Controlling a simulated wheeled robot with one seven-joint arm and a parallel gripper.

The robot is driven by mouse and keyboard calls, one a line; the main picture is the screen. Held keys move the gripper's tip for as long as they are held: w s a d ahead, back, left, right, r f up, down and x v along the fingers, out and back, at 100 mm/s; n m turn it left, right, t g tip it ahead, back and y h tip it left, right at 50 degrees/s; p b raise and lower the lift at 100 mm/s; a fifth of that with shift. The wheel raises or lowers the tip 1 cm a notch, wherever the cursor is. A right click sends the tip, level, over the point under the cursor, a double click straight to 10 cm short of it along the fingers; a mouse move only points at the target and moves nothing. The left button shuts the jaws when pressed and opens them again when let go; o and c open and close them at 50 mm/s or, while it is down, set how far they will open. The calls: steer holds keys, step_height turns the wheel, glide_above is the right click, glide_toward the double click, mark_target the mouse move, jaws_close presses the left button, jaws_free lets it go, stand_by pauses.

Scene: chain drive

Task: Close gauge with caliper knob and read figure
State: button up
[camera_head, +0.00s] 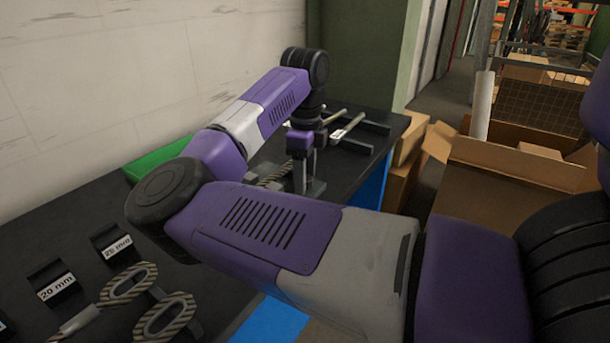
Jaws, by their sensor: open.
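My gripper (302,178) points down over the far part of the dark bench, small in view. It is open, with its fingers beside a small grey metal piece (317,186). I cannot tell whether this piece is the gauge, or whether the fingers touch it. The caliper knob and any figure are not readable from here; my own arm covers much of the bench. A striped chain piece (270,176) lies just left of the gripper.
Chain loops (128,283) lie at the front left by black label stands reading 20 mm (57,287) and probably 25 mm (115,244). A green tray (160,156) is by the wall. Metal rods on dark supports (347,127) stand behind the gripper. Cardboard boxes (510,160) are right.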

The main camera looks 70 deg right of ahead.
jaws_close()
